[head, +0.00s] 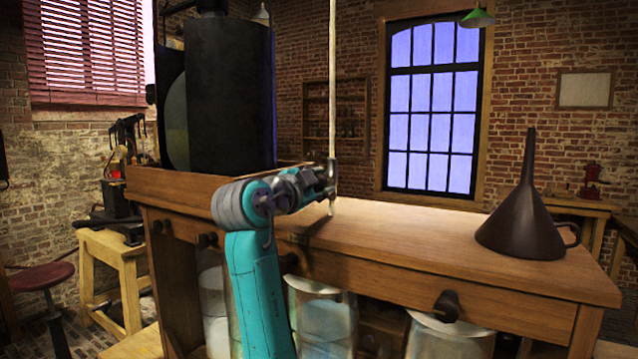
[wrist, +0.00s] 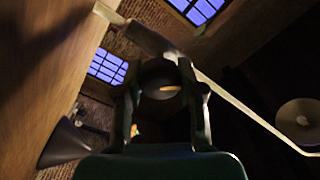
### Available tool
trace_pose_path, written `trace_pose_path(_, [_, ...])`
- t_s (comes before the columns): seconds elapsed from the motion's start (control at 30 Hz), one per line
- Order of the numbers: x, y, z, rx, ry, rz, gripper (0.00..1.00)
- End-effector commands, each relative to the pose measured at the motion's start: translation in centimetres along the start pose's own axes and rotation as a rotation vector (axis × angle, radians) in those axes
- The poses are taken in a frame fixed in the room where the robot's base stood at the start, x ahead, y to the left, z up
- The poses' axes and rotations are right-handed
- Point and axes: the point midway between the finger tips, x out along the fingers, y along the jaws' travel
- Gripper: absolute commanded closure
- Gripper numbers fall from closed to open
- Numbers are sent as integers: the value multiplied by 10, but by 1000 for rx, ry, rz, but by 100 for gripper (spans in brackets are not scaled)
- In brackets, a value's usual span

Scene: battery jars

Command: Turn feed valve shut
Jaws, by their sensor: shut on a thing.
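My gripper (head: 328,180) is above the wooden bench top, right of the black cylinder (head: 230,95). It is shut on a long pale rod (head: 332,80), which stands nearly upright with its lower end close to the bench top. In the wrist view the rod (wrist: 245,107) runs slantwise across the tips of my gripper (wrist: 165,48). A dark rounded shape with a brassy spot shows between the fingers there; I cannot tell what it is. No part is clearly recognisable as the feed valve.
A dark funnel (head: 522,215) stands at the right of the bench (head: 420,232). Dark knobs (head: 446,306) stick out of the bench front, and glass jars (head: 322,315) stand below. The bench top between rod and funnel is clear. A red stool (head: 38,278) is at left.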

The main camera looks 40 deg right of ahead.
Motion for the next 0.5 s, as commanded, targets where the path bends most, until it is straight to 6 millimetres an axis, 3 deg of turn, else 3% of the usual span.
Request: trace_pose_path(0.5, [0, 2, 1, 459, -1, 1, 97])
